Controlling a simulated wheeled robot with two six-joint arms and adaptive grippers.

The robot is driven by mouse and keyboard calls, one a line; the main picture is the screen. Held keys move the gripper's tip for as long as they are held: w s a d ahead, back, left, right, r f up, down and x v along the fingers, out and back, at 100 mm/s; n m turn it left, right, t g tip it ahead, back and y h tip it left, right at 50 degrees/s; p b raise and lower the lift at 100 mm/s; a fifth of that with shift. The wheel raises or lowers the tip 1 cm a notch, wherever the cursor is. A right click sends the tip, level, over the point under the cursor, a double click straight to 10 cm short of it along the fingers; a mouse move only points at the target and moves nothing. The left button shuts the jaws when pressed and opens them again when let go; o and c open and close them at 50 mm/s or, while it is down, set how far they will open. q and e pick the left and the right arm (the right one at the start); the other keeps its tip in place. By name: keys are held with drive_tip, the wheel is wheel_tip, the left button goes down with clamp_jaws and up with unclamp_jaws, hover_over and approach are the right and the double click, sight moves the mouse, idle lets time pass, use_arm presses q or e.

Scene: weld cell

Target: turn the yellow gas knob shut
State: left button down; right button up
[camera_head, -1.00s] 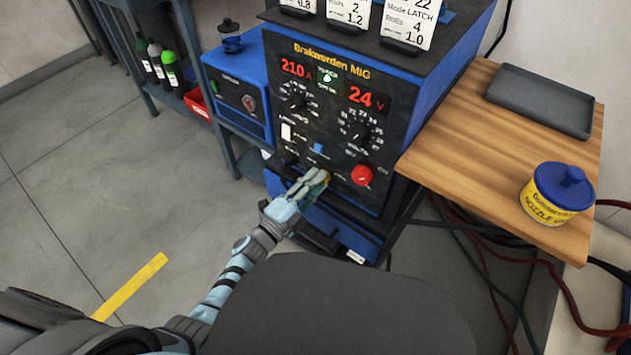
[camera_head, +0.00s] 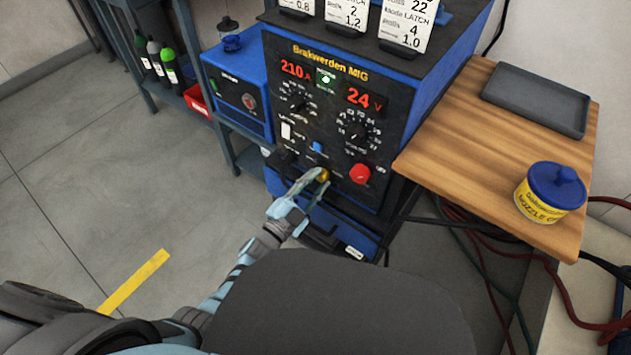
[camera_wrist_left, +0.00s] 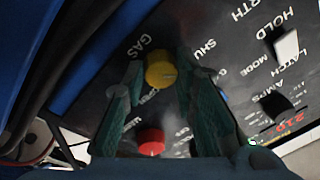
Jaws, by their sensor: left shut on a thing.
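The yellow gas knob (camera_head: 323,175) is low on the front panel of the blue and black welder (camera_head: 432,95), left of a red knob (camera_head: 360,174). My left gripper (camera_head: 316,181) reaches it from the lower left and is shut on it. In the left wrist view the yellow knob (camera_wrist_left: 160,71) sits between the two green finger pads. The words GAS, OPEN and part of SHUT are printed around it. The knob's pointer cannot be made out. My right gripper is not in view.
A wooden side shelf (camera_head: 480,165) at the right holds a dark tray (camera_head: 537,98) and a yellow tub with a blue lid (camera_head: 551,192). A blue box (camera_head: 236,92) stands left of the welder. Cables hang below the shelf.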

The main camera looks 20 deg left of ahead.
use_arm(q)
drive_tip(key=c, duration=1.3)
unclamp_jaws()
drive_tip(key=shift+s, duration=0.15)
drive_tip(key=v, duration=1.1)
drive_tip(key=shift+s+a+f, duration=0.1)
drive_tip(key=shift+s, duration=0.3)
